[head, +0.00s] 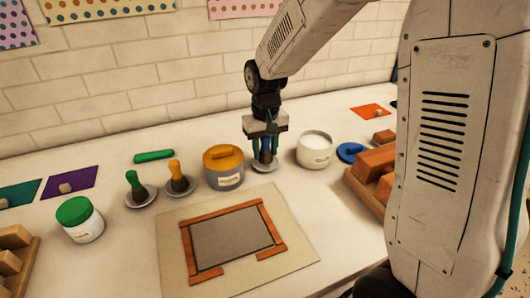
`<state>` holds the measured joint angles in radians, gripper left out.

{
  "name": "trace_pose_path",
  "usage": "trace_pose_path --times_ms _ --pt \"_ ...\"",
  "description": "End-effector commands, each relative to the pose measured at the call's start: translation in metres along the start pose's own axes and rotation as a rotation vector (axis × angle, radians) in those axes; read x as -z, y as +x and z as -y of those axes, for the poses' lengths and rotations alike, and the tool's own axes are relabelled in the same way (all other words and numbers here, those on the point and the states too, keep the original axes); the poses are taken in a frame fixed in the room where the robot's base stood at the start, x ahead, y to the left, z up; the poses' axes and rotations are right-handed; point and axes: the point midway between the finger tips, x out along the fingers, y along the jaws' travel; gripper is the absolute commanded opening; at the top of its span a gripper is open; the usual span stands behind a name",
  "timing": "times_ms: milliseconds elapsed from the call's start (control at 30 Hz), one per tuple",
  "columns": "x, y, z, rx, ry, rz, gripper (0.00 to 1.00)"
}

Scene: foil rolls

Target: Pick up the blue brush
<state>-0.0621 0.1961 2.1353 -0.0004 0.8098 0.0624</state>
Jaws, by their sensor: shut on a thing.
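My gripper (264,156) points straight down at the back middle of the table in the head view. It is shut on the blue brush (266,146), with its fingers on either side of the blue handle. The brush is upright over a small round dish (264,166). Its lower end is partly hidden by the fingers, and I cannot tell whether it touches the dish.
A grey pot with an orange lid (223,178) stands close left of my gripper, and an open white pot (314,158) close right. Orange (175,170) and green (134,183) brushes stand on dishes. A framed board (295,252) lies in front; bricks (378,162) sit right.

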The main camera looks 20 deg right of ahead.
Motion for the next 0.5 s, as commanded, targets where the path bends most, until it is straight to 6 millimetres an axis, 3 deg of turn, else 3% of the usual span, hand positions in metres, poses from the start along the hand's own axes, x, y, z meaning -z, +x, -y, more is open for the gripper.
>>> trace_pose_path --times_ms 167,500 --pt "-0.004 -0.023 -0.002 0.0 0.001 -0.001 0.14" --pt "-0.084 -0.029 -0.034 0.0 0.003 -0.003 0.14"
